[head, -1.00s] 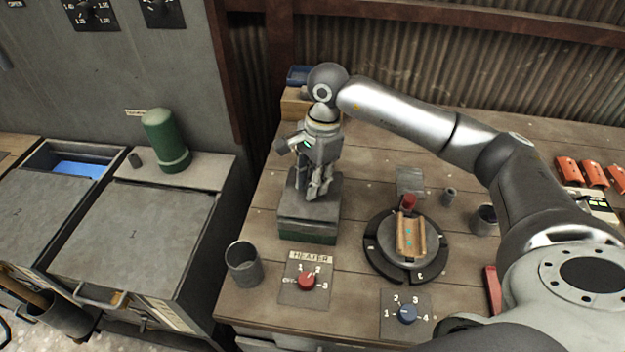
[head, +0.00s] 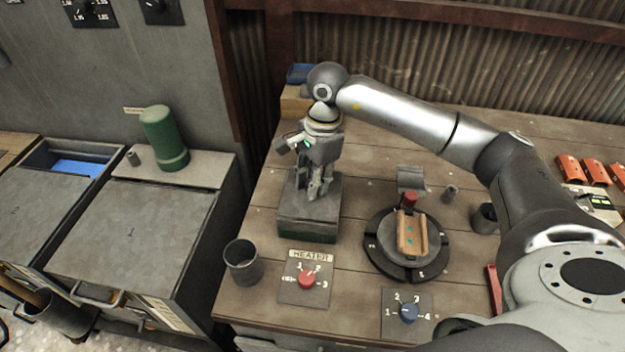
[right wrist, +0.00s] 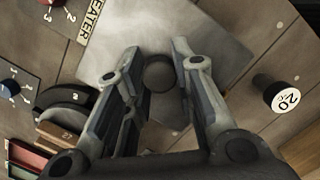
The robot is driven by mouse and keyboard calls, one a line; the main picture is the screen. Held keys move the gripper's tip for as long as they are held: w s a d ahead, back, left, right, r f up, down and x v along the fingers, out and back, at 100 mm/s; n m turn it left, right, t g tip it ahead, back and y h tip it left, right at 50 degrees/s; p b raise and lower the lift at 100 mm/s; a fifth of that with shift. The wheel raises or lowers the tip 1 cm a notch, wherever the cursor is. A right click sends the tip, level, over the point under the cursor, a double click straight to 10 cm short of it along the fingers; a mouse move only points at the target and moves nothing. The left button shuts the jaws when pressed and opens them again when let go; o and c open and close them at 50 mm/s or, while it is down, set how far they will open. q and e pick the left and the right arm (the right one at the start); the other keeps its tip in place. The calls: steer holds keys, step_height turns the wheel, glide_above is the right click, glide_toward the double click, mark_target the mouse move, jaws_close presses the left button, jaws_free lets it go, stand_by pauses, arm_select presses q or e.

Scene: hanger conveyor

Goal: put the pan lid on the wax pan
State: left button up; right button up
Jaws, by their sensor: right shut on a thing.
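The pan lid (right wrist: 215,45) is a flat grey square plate with a round dark knob (right wrist: 160,72), seen in the right wrist view. In the head view it lies at the top of the grey wax pan (head: 291,213), a box with a green lower part on the bench. My right gripper (head: 319,194) points down over the middle of it and is shut on the lid's knob. The fingers also show in the right wrist view (right wrist: 158,72), one either side of the knob. Whether the lid is seated or slightly raised I cannot tell. My left gripper is out of view.
A heater dial (head: 307,278) and a grey cup (head: 243,263) stand in front of the pan. A round black turntable (head: 381,259) with a wooden mould is to the right, beside a blue dial (head: 408,313). A green cylinder (head: 164,138) stands on the left cabinet.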

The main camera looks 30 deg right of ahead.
steer(key=shift+f+b, duration=0.3)
steer(key=shift+b, duration=0.15)
steer(key=o, duration=0.7)
steer(key=o, duration=0.6)
steer(key=r, duration=0.4)
steer(key=d+r, duration=0.1)
steer(key=r, duration=0.7)
steer(key=shift+w+d, duration=0.1)
steer(key=shift+d, duration=0.25)
steer(key=shift+f, duration=0.15)
